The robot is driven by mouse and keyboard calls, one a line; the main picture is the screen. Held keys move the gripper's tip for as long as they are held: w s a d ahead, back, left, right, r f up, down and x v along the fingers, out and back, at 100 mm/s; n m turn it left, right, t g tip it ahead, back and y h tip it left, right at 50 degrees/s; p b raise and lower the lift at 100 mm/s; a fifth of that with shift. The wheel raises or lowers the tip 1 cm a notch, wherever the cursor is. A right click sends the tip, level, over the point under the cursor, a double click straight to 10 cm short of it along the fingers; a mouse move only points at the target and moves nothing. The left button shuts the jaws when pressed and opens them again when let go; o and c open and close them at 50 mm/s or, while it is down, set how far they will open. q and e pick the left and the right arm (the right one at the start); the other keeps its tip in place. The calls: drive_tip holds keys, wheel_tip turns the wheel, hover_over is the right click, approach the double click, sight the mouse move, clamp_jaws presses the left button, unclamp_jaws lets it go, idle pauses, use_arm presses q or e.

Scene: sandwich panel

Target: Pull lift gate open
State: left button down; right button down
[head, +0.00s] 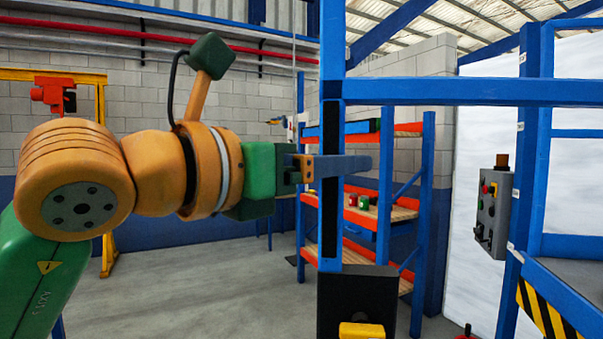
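The blue lift gate frame stands close in front of me. Its upright post (332,60) has a dark strip down its face, and a horizontal bar (470,92) runs right from it. My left gripper (306,167) comes in from the left at the post, about mid-height. An orange finger part shows at the post's left side. A grey-blue bar (345,167) crosses the post there; I cannot tell whether it is a finger or a gate part. The finger gap is not clear, nor is any hold on the post. My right gripper is out of view.
A black box (333,295) with a yellow part sits low on the post. A control box (493,212) with buttons hangs at the right, above a yellow-black striped edge (545,312). A blue and orange shelf rack (427,210) stands behind. Floor at centre left is clear.

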use_arm(q)
drive_tip(key=shift+s+r, duration=0.1)
drive_tip(key=shift+s, duration=0.9)
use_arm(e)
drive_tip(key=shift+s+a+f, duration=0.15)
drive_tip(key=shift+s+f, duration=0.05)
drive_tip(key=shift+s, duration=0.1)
